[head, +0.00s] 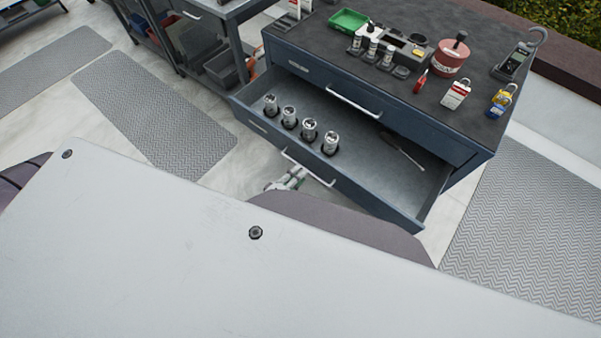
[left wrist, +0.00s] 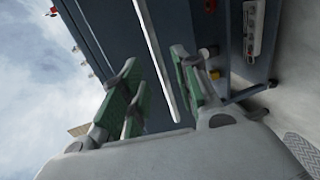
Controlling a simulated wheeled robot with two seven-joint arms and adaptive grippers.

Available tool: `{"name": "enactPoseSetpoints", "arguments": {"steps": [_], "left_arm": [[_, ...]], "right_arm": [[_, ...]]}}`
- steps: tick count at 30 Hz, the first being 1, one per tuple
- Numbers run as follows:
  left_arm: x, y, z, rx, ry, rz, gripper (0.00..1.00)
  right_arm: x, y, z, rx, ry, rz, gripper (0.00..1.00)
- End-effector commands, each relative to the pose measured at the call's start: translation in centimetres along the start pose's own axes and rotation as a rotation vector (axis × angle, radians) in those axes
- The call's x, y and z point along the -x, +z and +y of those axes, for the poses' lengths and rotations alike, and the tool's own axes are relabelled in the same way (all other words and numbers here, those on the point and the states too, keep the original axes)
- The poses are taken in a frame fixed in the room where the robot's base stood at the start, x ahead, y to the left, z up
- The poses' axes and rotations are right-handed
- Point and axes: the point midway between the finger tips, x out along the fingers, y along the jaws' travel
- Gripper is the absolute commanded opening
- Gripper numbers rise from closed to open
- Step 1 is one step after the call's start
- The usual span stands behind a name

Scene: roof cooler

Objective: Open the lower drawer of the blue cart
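The blue cart (head: 478,150) stands at the upper right of the head view. Its lower drawer (head: 350,185) is pulled well out, with its inside showing; the upper drawer (head: 400,122) is shut. The lower drawer's pale bar handle (head: 312,170) is on its front. My left gripper (head: 289,180) is at the left part of this handle, partly hidden by my own body. In the left wrist view, my left gripper (left wrist: 157,85) has its green-padded fingers apart. A pale bar (left wrist: 153,50) runs between them; contact cannot be told. My right gripper is not in view.
The cart top holds a green tray (head: 348,20), a red pot (head: 450,57) and padlocks (head: 502,99). A grey workbench (head: 215,65) stands left. Mats (head: 150,105) lie on open floor.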

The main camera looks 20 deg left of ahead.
Motion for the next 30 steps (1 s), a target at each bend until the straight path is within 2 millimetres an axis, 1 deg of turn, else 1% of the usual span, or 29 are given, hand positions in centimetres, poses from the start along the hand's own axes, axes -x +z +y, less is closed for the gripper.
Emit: {"name": "enactPoseSetpoints", "arguments": {"steps": [1, 21, 25, 30], "left_arm": [[0.6, 0.0, -0.1, -0.001, -0.002, -0.001, 0.31], [7.0, 0.0, -0.1, -0.001, -0.002, -0.001, 0.31], [7.9, 0.0, -0.1, 0.0, -0.003, 0.0, 0.31], [8.5, 0.0, 0.0, 0.0, -0.001, 0.0, 0.31]], "right_arm": [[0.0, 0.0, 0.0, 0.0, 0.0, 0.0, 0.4], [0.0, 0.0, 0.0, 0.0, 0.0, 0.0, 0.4], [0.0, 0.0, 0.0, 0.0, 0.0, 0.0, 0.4], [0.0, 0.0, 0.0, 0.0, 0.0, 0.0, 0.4]]}}
